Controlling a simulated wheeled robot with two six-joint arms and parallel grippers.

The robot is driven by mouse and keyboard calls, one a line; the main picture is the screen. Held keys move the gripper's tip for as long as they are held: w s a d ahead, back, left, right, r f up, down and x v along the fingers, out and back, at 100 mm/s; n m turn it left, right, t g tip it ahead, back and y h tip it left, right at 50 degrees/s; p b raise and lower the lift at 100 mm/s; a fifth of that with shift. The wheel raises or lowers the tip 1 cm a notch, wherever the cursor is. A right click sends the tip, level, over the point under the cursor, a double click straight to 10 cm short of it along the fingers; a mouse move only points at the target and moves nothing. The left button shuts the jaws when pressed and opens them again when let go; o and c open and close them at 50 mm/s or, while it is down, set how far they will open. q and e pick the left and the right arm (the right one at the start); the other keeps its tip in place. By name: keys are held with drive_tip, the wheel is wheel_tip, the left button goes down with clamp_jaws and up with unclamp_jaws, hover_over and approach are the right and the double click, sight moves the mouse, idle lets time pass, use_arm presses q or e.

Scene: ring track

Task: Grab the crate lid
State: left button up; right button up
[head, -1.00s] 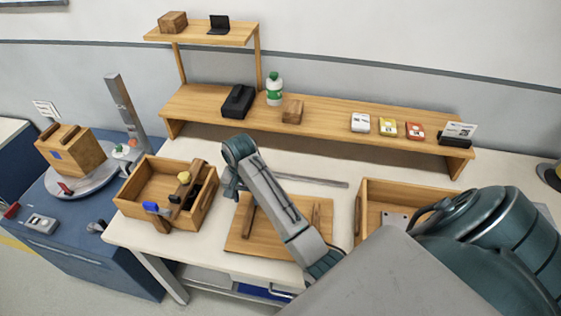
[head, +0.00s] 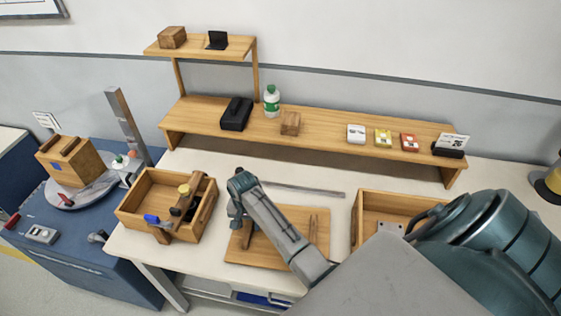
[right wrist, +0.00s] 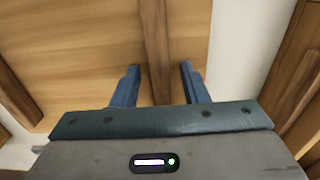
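The crate lid (head: 297,221) is a flat wooden board with two raised battens, lying on the white table in the head view. My right gripper (head: 237,222) is over its left part, by the left batten (head: 248,234). My right forearm hides part of the board. In the right wrist view the lid (right wrist: 85,60) fills much of the picture. My right gripper's blue fingers (right wrist: 158,76) are apart, one on each side of a batten (right wrist: 155,40), with a gap on both sides. My left gripper is not in view.
An open wooden crate (head: 137,199) with tools stands left of the lid. Another wooden box (head: 357,222) stands to the right. A long shelf (head: 330,133) with a bottle (head: 271,101) and small packs runs behind. A thin metal bar (head: 300,190) lies on the table.

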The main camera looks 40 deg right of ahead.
clamp_jaws()
